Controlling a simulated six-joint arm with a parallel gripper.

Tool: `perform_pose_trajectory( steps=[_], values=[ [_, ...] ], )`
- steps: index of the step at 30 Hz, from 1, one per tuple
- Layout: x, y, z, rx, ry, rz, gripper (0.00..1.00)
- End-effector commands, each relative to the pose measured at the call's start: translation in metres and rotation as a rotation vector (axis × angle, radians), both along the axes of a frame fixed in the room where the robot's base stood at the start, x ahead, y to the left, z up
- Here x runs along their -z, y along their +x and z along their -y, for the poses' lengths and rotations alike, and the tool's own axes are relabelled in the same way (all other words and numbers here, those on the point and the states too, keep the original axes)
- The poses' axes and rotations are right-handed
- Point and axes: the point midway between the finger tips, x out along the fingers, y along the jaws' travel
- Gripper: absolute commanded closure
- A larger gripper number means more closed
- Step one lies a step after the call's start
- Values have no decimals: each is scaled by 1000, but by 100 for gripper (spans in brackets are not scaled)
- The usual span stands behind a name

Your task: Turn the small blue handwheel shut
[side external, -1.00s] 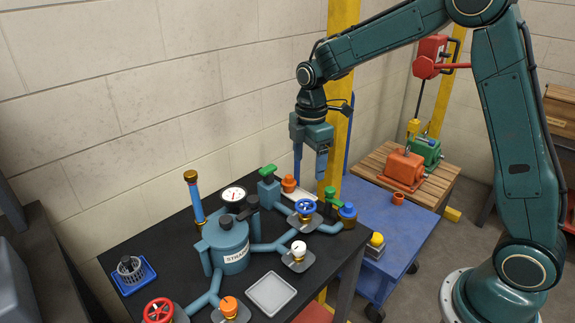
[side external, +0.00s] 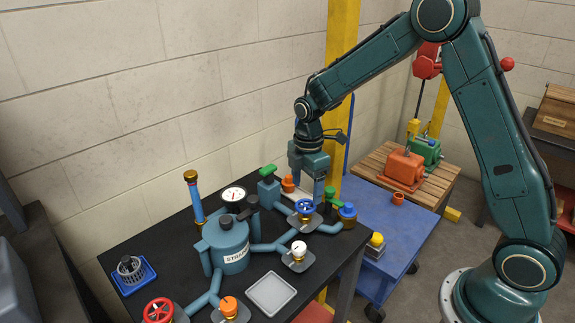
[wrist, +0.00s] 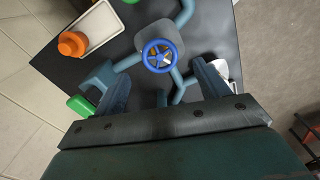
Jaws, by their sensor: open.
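The small blue handwheel (side external: 304,207) sits on a valve with a grey plate on the pipework at the right part of the black table. In the wrist view the blue handwheel (wrist: 159,56) shows whole, ahead of my jaws and a little above the line between them. My gripper (side external: 310,190) points down, just above and close behind the handwheel in the side view. Its two fingers stand wide apart in the wrist view (wrist: 158,85), with nothing between the tips. I cannot tell the exact height gap; no contact with the wheel shows.
A teal strainer vessel (side external: 228,245), a gauge (side external: 233,195), a white knob (side external: 299,249), a red handwheel (side external: 158,311) and an orange cap (side external: 229,305) crowd the table. A grey tray (side external: 271,294) lies in front.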

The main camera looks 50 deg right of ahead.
Motion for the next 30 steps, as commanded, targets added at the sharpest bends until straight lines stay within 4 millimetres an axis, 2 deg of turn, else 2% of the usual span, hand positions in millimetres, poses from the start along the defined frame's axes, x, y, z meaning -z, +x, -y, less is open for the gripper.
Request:
perform_pose_trajectory(
  steps=[6,13,18,27,28,30],
  values=[
    [34,-1,0,0,0,-3,26],
    [60,-1,0,0,0,-2,26],
    [69,0,0,0,0,0,26],
    [70,0,0,0,0,1,26],
    [70,0,0,0,0,1,28],
    [70,0,0,0,0,1,42]
  ],
)
